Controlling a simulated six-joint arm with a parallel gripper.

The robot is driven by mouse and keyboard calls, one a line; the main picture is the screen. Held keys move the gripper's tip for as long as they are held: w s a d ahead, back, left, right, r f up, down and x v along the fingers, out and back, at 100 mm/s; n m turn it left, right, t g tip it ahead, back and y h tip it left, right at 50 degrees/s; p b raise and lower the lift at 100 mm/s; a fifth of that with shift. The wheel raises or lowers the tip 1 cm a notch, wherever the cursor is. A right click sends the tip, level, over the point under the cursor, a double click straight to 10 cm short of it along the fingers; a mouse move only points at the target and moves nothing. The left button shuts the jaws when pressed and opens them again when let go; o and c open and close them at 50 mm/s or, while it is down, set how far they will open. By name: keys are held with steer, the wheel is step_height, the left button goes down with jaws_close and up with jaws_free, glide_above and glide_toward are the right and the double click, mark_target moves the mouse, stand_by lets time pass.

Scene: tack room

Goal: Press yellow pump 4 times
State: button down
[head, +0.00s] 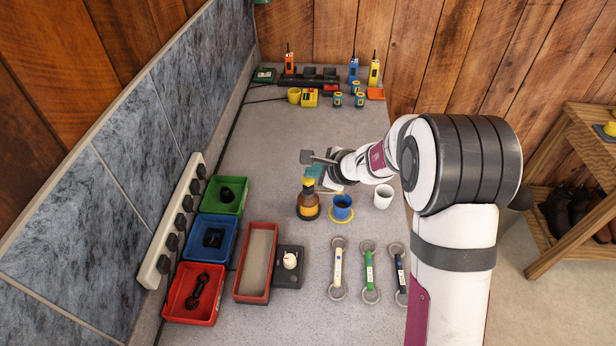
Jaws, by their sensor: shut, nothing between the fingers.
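A brown bottle (307,205) with a yellow pump top (307,185) stands upright in the middle of the counter. My gripper (309,158) is shut and empty. In the picture it shows just above the pump top, with a visible space between them. Its height over the counter and its exact distance from the pump are hard to tell from this one view.
A blue cup (343,203) on a yellow saucer and a white cup (383,196) stand right of the bottle. Several trays, including a green one (237,206), lie left. Handled ringed tools (338,270) lie in front. Radios (374,72) stand at the back; mid-counter behind is clear.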

steer(key=shift+f, duration=0.4)
steer(key=shift+r, duration=1)
steer(key=shift+r, duration=3)
step_height(320, 180, up, 6)
glide_above(312, 181)
